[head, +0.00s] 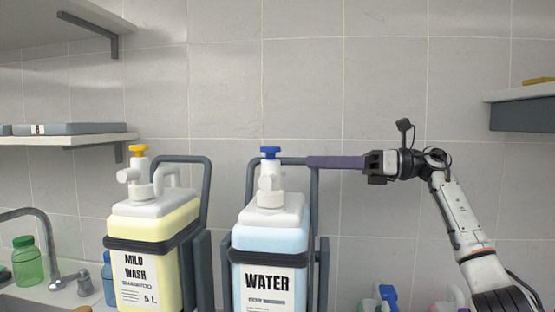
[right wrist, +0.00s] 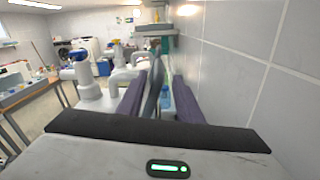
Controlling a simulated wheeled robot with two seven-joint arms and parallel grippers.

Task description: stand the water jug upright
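The water jug (head: 268,240) stands in the middle of the head view, with pale blue liquid, a WATER label and a blue-capped pump top (head: 270,168). It shows no sideways lean; I cannot tell whether it tips toward me. A dark strap crosses its front, and a dark frame with a top bar (head: 290,160) rises behind it. My right gripper (head: 310,162) reaches in from the right at this bar's right end. In the right wrist view its purple fingers are apart on either side of a dark bar (right wrist: 153,88), with a gap beside it. My left gripper is out of view.
A yellow mild wash jug (head: 150,240) stands in a similar frame to the left. A tap (head: 45,240) and a green bottle (head: 28,262) are at far left. Shelves (head: 70,140) hang left and right. A tiled wall is close behind.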

